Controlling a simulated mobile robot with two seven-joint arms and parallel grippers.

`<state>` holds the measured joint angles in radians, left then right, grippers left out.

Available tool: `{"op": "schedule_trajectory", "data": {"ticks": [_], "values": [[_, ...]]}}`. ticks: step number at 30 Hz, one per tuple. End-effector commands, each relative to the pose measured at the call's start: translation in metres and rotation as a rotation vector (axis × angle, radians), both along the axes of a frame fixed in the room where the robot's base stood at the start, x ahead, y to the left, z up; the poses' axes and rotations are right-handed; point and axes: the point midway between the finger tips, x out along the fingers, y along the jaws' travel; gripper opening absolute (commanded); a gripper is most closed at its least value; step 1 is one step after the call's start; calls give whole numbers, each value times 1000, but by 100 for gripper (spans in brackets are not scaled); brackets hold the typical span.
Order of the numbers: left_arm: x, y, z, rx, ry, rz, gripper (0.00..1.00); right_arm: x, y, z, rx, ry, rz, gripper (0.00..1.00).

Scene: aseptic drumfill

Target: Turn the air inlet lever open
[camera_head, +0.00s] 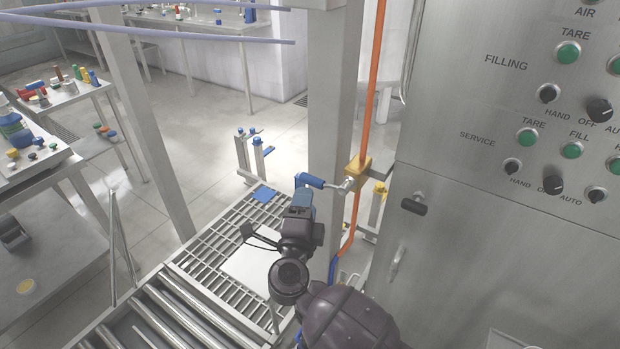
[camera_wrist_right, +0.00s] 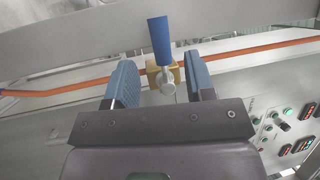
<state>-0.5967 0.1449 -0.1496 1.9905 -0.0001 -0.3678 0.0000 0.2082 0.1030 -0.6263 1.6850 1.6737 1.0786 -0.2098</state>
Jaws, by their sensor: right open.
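The air inlet lever (camera_head: 323,182) has a blue sleeve on a metal stem. It joins a brass valve body (camera_head: 354,173) on the orange pipe (camera_head: 374,75), and it points left, across the pipe's run. In the right wrist view the blue lever (camera_wrist_right: 159,38) stands between and beyond the fingertips, with the brass valve (camera_wrist_right: 178,73) behind it. My right gripper (camera_head: 302,190) is open, its blue-padded fingers close to the lever; whether they touch it I cannot tell. The fingers also show apart in the right wrist view (camera_wrist_right: 160,82). My left gripper is not in view.
A steel control cabinet (camera_head: 470,215) with knobs, green buttons and a black handle stands at right. A steel post (camera_head: 333,100) rises behind the pipe. A roller conveyor (camera_head: 165,310) and grating (camera_head: 215,240) lie below. Tables with bottles stand at left.

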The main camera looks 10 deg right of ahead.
Motion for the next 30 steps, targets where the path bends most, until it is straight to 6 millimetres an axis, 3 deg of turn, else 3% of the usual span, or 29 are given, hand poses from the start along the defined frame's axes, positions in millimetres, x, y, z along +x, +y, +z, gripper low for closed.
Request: {"op": "schedule_trajectory", "data": {"ticks": [6, 12, 25, 26, 30], "values": [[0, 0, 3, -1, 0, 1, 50, 35, -14, 9, -3, -3, 1, 50], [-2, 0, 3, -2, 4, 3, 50, 56, -23, 12, -1, 0, 1, 50], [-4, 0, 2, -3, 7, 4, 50, 63, -26, 13, 1, 0, 1, 50], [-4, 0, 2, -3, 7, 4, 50, 63, -26, 13, 0, -1, 1, 48], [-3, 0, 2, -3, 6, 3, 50, 63, -26, 13, 0, -1, 1, 27]]}}
